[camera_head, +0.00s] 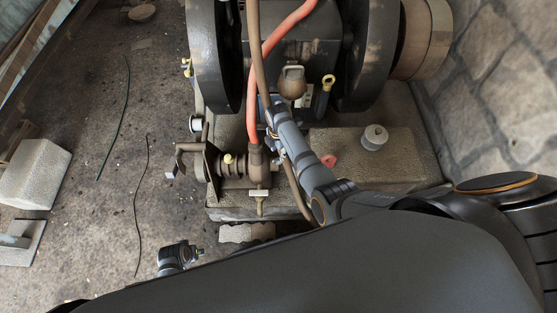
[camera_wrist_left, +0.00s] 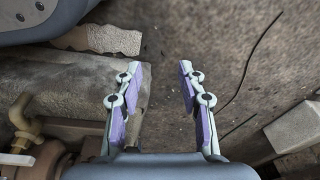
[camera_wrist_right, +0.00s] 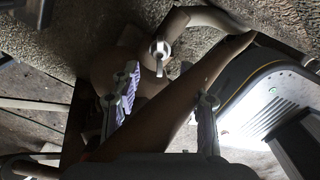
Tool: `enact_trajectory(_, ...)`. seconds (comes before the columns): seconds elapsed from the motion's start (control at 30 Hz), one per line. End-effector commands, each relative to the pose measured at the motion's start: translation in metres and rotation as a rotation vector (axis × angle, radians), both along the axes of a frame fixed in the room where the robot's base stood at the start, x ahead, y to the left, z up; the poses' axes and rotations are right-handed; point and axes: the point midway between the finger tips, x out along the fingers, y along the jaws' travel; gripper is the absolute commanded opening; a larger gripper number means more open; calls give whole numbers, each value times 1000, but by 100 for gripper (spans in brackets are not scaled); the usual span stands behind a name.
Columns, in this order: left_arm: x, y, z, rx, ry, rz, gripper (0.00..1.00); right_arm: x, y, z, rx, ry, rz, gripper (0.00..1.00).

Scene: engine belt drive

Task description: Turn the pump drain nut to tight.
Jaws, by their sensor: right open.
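The pump (camera_head: 240,170) is a rusty brown body on the left front of the stone plinth. A small brass fitting (camera_head: 260,195) sits at its front; I cannot tell whether this or the yellowish nut (camera_head: 228,158) is the drain nut. My right gripper (camera_head: 273,146) is beside the pump, mostly hidden by its own arm. In the right wrist view it (camera_wrist_right: 168,88) is open, with a brown pipe (camera_wrist_right: 175,110) passing across between its fingers. My left gripper (camera_wrist_left: 159,70) is open and empty over the floor, beside the plinth; a brass elbow (camera_wrist_left: 25,125) lies to its left.
A red hose (camera_head: 254,90) and a brown pipe (camera_head: 254,40) run down near my right arm. Black flywheels (camera_head: 215,60) stand behind. A small dark-handled lever (camera_head: 323,95) and a grey cap (camera_head: 374,137) are right.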

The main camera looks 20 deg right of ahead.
Motion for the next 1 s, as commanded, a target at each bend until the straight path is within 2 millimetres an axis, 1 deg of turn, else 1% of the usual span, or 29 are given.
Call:
enact_trajectory(0.03,5,-3,5,-5,-1,-1,40,0,0,-7,0,0,0,45)
enact_trajectory(0.27,22,-17,54,-27,7,-5,40,0,0,-22,0,1,0,45)
enact_trajectory(0.4,26,-24,86,-41,12,-12,40,-1,0,-31,0,1,0,45)
enact_trajectory(0.47,25,-29,94,-50,4,-16,40,0,0,-38,0,1,0,45)
enact_trajectory(0.6,24,-36,118,-69,-10,-25,40,0,0,-47,0,0,0,45)
enact_trajectory(0.7,23,-40,131,-77,-18,-31,40,0,0,-50,0,0,0,45)
enact_trajectory(0.8,22,-42,139,-82,-22,-34,40,0,0,-52,0,0,0,45)
enact_trajectory(1.0,21,-43,144,-84,-23,-36,40,0,0,-51,0,0,0,45)
